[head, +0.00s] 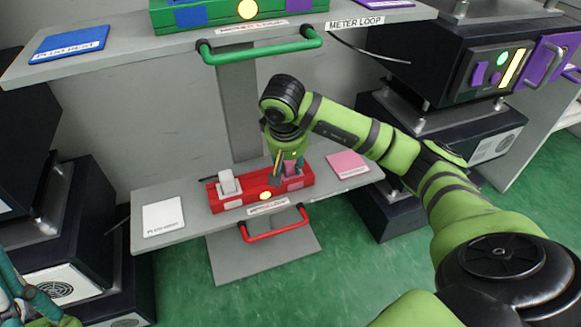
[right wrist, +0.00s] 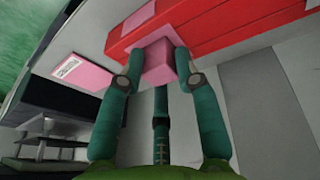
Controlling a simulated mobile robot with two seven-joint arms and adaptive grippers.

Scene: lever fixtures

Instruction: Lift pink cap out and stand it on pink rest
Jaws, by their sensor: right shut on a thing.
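The pink cap (right wrist: 158,62) is between the fingertips of my right gripper (right wrist: 155,70), which is shut on it. In the head view the cap (head: 291,168) shows at the right part of the red block (head: 262,193), partly hidden by my right gripper (head: 288,168). The cap is at the red block's pink patch; I cannot tell whether it is clear of its seat. The pink rest (head: 348,163) is a flat pink pad on the shelf, right of the red block, and is bare. It also shows in the right wrist view (right wrist: 82,72). My left gripper (head: 25,295) shows partly at the lower left edge.
A white cap (head: 228,182) stands on the red block's left part. A white pad (head: 163,217) lies left of it. A red handle (head: 272,228) fronts the lower shelf (head: 200,230). The upper shelf carries a green handle (head: 262,52). Dark cabinets stand on both sides.

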